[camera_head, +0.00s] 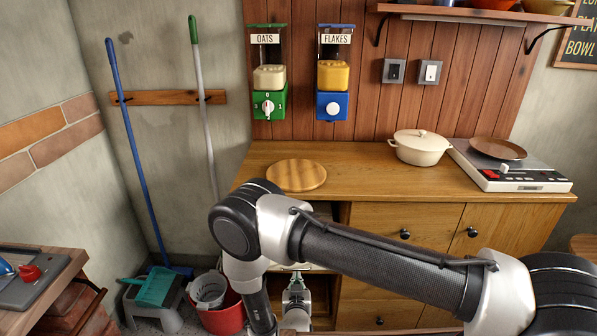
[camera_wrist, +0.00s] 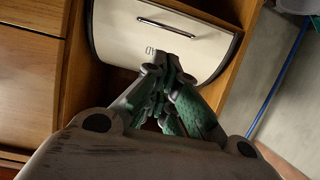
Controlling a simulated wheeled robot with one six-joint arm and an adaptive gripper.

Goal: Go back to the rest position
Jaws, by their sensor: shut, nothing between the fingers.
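My gripper (camera_wrist: 170,75) is shut and empty, with its green-padded fingers together in the wrist view. In the head view my arm reaches across the lower right and bends down in front of the wooden counter (camera_head: 370,185). Part of the gripper shows low in front of the cabinet's open bay, partly hidden by my arm.
A round wooden board (camera_head: 296,175), a cream pot (camera_head: 420,150) and a scale-like appliance with a pan (camera_head: 510,170) stand on the counter. Oats (camera_head: 268,78) and flakes (camera_head: 333,78) dispensers hang above. A red bucket (camera_head: 222,318) and teal dustpan (camera_head: 153,288) are at lower left.

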